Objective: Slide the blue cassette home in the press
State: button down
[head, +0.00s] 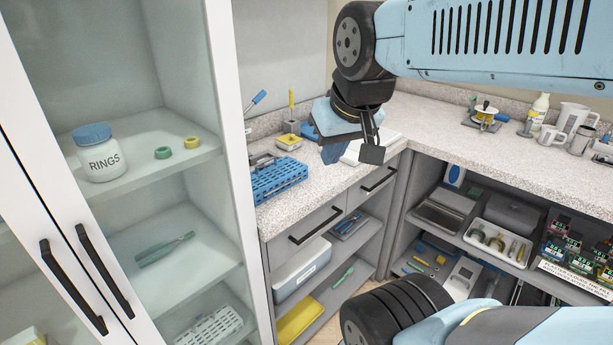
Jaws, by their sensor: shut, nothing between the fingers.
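My gripper (371,150) hangs over the left counter near the inner corner, fingers shut and empty, pointing down. Just left of the fingers is a small blue piece (331,153), partly hidden by my arm; I cannot tell if it is the blue cassette. It seems to stand at the edge of a flat white item (354,151), also partly hidden behind my gripper. I cannot make out a press clearly, nor whether the fingers touch the blue piece.
A blue perforated rack (278,180) stands on the counter to the left. A glass cabinet (150,170) with a RINGS jar (100,157) closes off the left. The right counter (440,130) is clear near the corner.

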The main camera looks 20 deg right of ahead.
aim_at(297, 180)
jog(key=z, duration=0.45)
jog(key=k, duration=1.55)
jog(key=u, duration=0.6)
jog(key=i, duration=1.5)
jog(key=z, duration=0.05)
